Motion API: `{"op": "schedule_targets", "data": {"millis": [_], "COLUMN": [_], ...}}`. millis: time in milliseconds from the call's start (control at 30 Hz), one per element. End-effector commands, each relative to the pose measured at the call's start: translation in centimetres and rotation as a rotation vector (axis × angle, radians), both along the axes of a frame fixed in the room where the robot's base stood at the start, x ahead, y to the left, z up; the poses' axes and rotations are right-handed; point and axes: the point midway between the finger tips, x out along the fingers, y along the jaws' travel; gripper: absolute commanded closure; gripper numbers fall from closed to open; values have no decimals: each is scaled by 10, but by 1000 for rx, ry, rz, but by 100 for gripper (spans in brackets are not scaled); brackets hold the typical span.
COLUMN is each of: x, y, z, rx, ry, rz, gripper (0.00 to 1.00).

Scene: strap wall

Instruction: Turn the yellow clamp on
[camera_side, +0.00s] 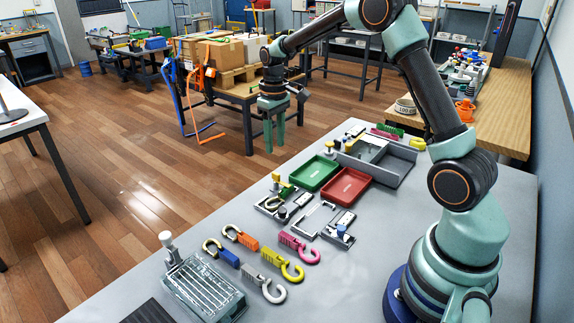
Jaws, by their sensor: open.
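My gripper (275,147) hangs in the air in the upper middle of the side view, its two fingers pointing down. A gap shows between the fingers and nothing is in it. A separate yellow hook-shaped piece (283,266) lies flat nearer the front.
Other hook pieces lie at the front: blue (228,257), orange (247,242), pink (291,243). A fixture with a blue knob (338,232) stands to the right. Green (313,173) and red (346,188) trays and a grey bin (393,165) lie behind. A wire rack (203,284) stands front left.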

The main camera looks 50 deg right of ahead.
Motion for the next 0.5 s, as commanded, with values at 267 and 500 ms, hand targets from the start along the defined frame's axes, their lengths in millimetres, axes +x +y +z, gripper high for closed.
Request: {"op": "schedule_targets", "data": {"millis": [267, 500], "x": [0, 0], "y": [0, 0], "z": [29, 31], "rx": [0, 0], "ry": [0, 1], "rz": [0, 0], "gripper": [56, 56]}}
